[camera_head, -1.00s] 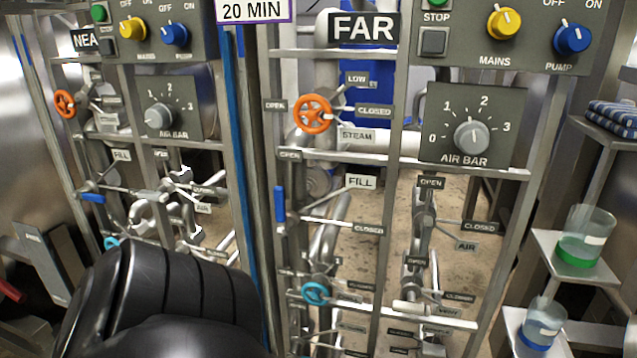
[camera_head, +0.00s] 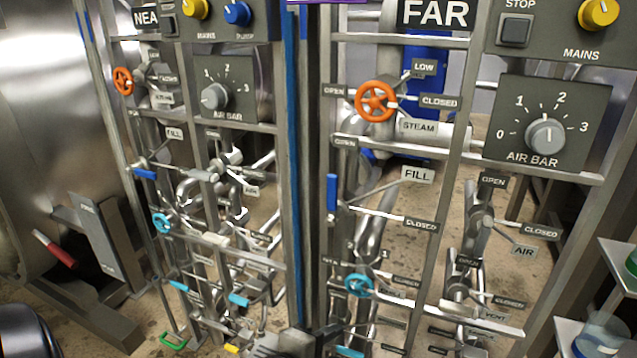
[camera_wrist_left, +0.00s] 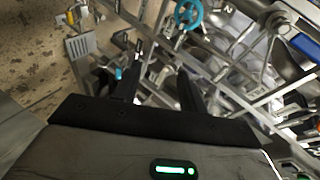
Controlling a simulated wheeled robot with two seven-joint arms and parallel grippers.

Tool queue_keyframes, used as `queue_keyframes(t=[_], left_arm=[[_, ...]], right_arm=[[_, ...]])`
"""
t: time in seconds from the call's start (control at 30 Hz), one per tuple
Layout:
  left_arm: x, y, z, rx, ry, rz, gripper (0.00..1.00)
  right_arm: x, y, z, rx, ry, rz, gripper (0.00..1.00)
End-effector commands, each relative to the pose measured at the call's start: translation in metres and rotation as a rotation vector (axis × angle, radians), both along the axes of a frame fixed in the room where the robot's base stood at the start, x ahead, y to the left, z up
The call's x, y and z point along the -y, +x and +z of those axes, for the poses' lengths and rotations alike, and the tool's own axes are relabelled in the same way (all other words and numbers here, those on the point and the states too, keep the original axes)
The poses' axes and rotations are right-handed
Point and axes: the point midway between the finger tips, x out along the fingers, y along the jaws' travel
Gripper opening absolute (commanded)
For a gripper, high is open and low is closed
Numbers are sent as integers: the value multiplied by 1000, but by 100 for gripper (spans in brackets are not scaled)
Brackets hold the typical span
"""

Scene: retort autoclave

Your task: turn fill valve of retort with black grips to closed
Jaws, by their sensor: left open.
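The far retort's fill valve has a blue grip (camera_head: 332,193) standing upright below an OPEN plate (camera_head: 345,142). Its FILL plate (camera_head: 417,175) and CLOSED plate (camera_head: 421,225) are to the right. The near retort's fill valve has a blue grip (camera_head: 144,174) lying nearly level below its FILL plate (camera_head: 174,133). I see no black grips, so I cannot tell which retort has them. My left gripper (camera_wrist_left: 159,92) is open and empty in the left wrist view, with pipes beyond its fingers. A blue grip (camera_wrist_left: 304,44) shows there at upper right, apart from the fingers. My right gripper is not in view.
Orange steam wheels (camera_head: 375,101) and cyan wheels (camera_head: 358,286) stick out close to the fill valves. Upright frame posts and crossbars surround the valves. A red-gripped lever (camera_head: 55,250) stands at the left. Shelves with containers (camera_head: 603,333) are at the right.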

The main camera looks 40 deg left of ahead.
Motion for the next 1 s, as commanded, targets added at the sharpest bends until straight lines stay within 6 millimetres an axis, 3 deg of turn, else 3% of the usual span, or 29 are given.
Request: queue_keyframes(t=[0.03,0.2,0.3,0.4,0.5,0.67,1.0], left_arm=[[-18,15,26,70,265,-74,42],[-64,42,105,193,1077,-206,42],[-80,48,144,210,1426,-223,42],[-88,50,169,203,1653,-220,42],[-92,52,183,193,1767,-214,42],[-97,66,187,186,1799,-211,42],[-113,136,186,187,1792,-213,42]], right_arm=[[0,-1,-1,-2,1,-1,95],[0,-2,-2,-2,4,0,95],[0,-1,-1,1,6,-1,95],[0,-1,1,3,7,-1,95],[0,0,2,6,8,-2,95],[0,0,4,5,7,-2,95],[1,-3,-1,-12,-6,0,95]])
